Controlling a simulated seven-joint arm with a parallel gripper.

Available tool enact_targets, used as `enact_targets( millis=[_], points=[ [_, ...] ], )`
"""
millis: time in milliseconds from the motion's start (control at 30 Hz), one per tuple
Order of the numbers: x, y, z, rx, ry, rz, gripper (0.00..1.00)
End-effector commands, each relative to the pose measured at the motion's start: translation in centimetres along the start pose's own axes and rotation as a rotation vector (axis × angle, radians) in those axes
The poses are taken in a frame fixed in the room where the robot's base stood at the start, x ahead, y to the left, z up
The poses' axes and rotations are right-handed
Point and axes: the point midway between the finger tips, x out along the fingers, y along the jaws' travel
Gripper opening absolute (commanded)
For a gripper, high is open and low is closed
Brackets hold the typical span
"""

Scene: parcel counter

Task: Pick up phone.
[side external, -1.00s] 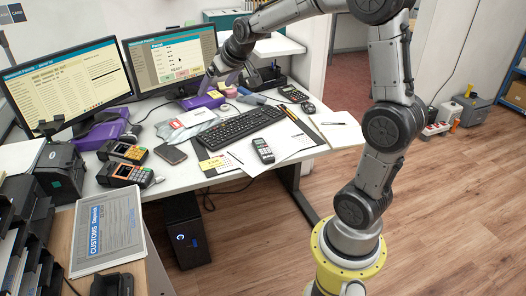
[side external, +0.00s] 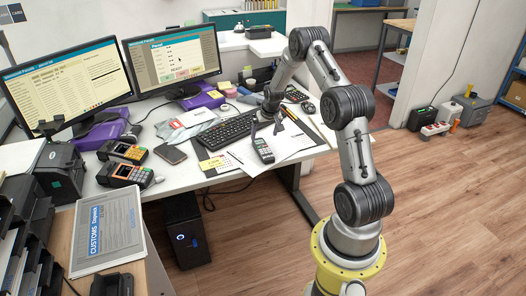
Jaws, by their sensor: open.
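A dark flat smartphone (side external: 171,154) lies on the white desk, left of the keyboard. A dark handset with a keypad and small screen (side external: 263,150) lies on white paper near the desk's front edge; I cannot tell whether it is a phone. My gripper (side external: 266,129) is open and points down over the paper, just behind this handset and at the keyboard's right end. Its fingers look empty and apart from the handset. The smartphone is well to the left of my gripper.
A black keyboard (side external: 226,128) lies left of my gripper. Two card terminals (side external: 125,173) sit at the desk's left front. Two monitors (side external: 172,57) stand at the back. Yellow notes (side external: 212,164), pens and papers lie around the handset. The desk's front edge is close.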

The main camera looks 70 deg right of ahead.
Motion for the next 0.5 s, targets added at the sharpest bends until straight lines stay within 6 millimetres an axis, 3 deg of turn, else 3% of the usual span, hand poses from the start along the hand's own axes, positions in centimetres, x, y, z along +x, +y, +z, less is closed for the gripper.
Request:
enact_targets(
  millis=[333, 500],
  points=[
    [3.0, -0.1, 0.0, -0.001, 0.001, 0.0, 1.0],
    [5.4, -0.3, 0.0, -0.002, -0.001, 0.0, 1.0]
  ],
)
